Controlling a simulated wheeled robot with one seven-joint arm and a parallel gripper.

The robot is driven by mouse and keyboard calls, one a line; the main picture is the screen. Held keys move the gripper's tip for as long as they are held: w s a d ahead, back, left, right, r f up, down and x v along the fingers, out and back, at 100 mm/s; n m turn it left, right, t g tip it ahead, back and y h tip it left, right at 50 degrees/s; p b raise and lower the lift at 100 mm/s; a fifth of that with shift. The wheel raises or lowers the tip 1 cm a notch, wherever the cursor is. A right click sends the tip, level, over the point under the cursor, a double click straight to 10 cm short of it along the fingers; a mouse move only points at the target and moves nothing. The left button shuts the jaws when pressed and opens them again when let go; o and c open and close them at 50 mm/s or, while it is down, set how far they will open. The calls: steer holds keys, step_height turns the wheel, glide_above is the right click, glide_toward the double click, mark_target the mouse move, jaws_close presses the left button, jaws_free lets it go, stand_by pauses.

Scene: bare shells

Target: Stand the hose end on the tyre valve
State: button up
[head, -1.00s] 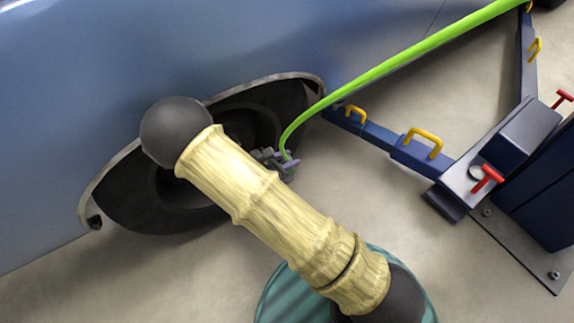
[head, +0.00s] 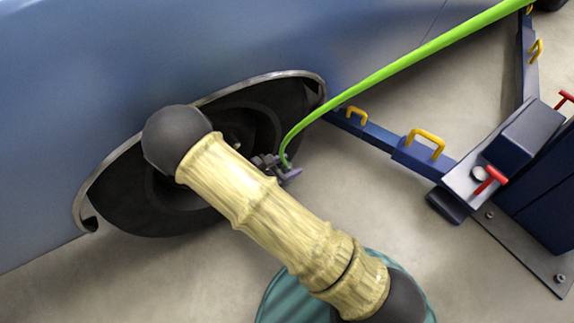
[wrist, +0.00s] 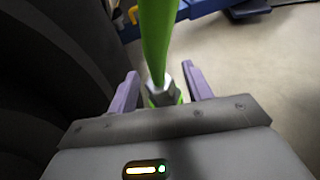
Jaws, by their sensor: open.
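The green hose (head: 400,66) comes down from the upper right to the wheel. Its end, with a pale metal hex fitting (wrist: 161,95) and green below it, is between the two purple fingers of my gripper (wrist: 160,72) in the wrist view. The fingers are open, with a gap on each side of the fitting. In the head view my gripper (head: 280,168) is at the right side of the dark tyre (head: 120,203). I cannot make out the valve, so I cannot tell whether the hose end touches it.
The blue car body (head: 80,100) surrounds the wheel arch. A blue lift arm (head: 375,132) with yellow handles (head: 426,142) reaches under the car from the lift post at right. The pale floor (head: 350,205) between the wheel and lift is clear.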

steer(key=shift+s+a+r, duration=0.15)
steer(key=shift+a+r, duration=0.1)
steer(key=shift+r, duration=0.1)
steer(key=p+v, duration=0.6)
steer(key=v, duration=0.5)
steer(key=shift+s+a, duration=0.15)
steer(key=shift+f, duration=0.1)
